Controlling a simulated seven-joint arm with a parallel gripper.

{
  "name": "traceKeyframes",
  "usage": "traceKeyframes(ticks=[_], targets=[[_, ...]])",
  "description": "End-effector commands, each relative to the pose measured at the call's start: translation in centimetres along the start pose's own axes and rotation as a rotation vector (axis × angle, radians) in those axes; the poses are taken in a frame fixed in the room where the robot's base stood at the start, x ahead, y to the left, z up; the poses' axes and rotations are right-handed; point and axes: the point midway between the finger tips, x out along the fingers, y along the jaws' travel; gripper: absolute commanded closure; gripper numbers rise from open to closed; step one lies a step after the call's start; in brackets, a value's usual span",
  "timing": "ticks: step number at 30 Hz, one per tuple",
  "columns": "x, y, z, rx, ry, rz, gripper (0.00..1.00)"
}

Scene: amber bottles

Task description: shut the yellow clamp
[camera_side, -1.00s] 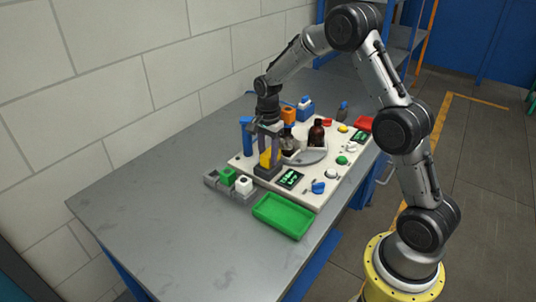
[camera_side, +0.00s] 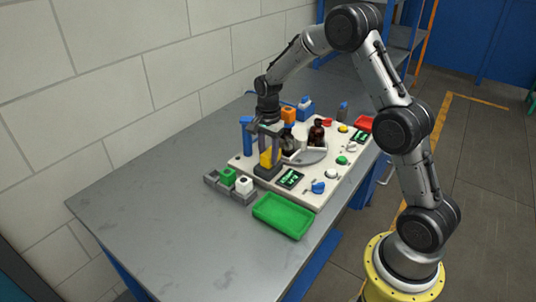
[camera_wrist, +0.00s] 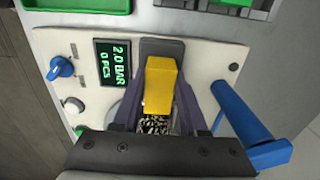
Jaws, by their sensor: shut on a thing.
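The yellow clamp (camera_side: 266,158) is an upright yellow block on a dark base at the near left part of the white panel. In the wrist view the yellow clamp (camera_wrist: 160,80) sits between the two grey-purple fingers. My gripper (camera_side: 268,150) points down over it. In the wrist view my gripper (camera_wrist: 160,96) is shut on the yellow clamp, one finger on each side. A speckled black-and-white patch shows just below the clamp there. What lies under the wrist is hidden.
A blue post (camera_side: 247,135) stands close left of my gripper. Brown bottles (camera_side: 317,132) stand on a round grey plate (camera_side: 308,157). A display (camera_wrist: 118,62) reads 2.0 BAR, 0 PCS. A green tray (camera_side: 283,216) lies in front. The table's left part is clear.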

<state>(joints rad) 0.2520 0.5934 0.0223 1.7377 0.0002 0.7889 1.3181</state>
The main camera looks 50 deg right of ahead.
Motion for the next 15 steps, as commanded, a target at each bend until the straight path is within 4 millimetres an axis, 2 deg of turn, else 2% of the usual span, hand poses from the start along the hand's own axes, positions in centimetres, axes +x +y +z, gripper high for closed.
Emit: traceKeyframes(ticks=[7, 15], targets=[[-0.2, 0.0, -3.3, 0.004, 0.001, -0.003, 1.00], [-0.2, -0.1, -3.6, 0.001, 0.005, -0.004, 1.00]])
